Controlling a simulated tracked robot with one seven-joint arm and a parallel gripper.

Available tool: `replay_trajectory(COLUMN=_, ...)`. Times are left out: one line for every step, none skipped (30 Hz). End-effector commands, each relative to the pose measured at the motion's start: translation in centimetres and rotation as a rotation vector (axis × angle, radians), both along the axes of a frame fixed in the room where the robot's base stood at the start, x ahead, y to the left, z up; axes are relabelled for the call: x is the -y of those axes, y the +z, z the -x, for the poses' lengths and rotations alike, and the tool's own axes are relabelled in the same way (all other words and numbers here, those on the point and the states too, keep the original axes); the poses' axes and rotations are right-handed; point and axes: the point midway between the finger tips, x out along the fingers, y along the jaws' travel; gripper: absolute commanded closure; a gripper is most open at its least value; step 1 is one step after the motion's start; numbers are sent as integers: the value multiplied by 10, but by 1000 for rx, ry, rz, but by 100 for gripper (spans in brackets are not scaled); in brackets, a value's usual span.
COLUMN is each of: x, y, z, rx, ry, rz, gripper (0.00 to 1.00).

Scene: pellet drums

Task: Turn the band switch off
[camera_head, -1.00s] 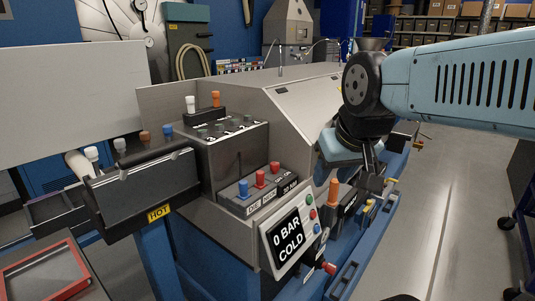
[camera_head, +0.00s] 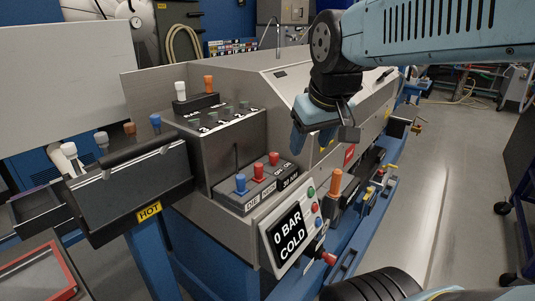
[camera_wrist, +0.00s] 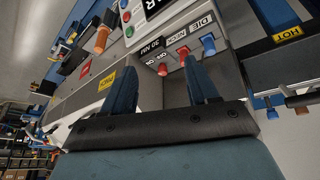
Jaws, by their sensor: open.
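I cannot tell which is the band switch. My gripper (camera_head: 313,138) is open and empty, right of and above the block. Its two blue fingers (camera_wrist: 160,66) point towards the levers, apparently not touching.
A tilted display (camera_head: 287,238) reading 0 BAR COLD stands in front of the block. An orange lever (camera_head: 335,182) is to its right. A raised box with a white lever (camera_head: 180,88) and an orange lever (camera_head: 209,83) stands behind. A HOT hopper (camera_head: 138,196) is at left.

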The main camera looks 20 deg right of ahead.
Motion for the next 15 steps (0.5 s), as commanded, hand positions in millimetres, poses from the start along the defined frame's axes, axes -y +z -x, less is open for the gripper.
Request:
replay_trajectory(x=0, y=3, z=-13, rx=-25, ry=36, rz=20, gripper=41)
replay_trajectory(x=0, y=5, z=-20, rx=-39, ry=63, rz=34, gripper=41)
replay_trajectory(x=0, y=7, z=-30, rx=-60, ry=100, rz=51, gripper=41)
replay_trajectory(x=0, y=8, z=-38, rx=-73, ry=128, rz=64, gripper=41)
replay_trajectory(x=-1, y=9, z=-46, rx=-88, ry=157, rz=77, gripper=41)
replay_trajectory(x=-1, y=10, z=-56, rx=-108, ry=196, rz=92, gripper=41)
replay_trajectory(x=-1, y=11, z=-64, rx=-122, ry=226, rz=104, gripper=41)
replay_trajectory(x=-1, y=11, z=-71, rx=-136, ry=254, rz=113, gripper=41)
replay_trajectory(x=-1, y=12, z=-82, rx=-154, ry=294, rz=126, gripper=41)
replay_trajectory(x=-1, y=12, z=-90, rx=-168, ry=324, rz=135, gripper=41)
replay_trajectory(x=-1, y=11, z=-98, rx=-183, ry=353, rz=143, gripper=41)
replay_trajectory(x=-2, y=11, z=-109, rx=-200, ry=394, rz=154, gripper=41)
replay_trajectory(x=-2, y=10, z=-117, rx=-214, ry=425, rz=161, gripper=41)
replay_trajectory(x=-2, y=9, z=-124, rx=-228, ry=456, rz=167, gripper=41)
replay_trajectory(x=-2, y=7, z=-136, rx=-245, ry=495, rz=174, gripper=41)
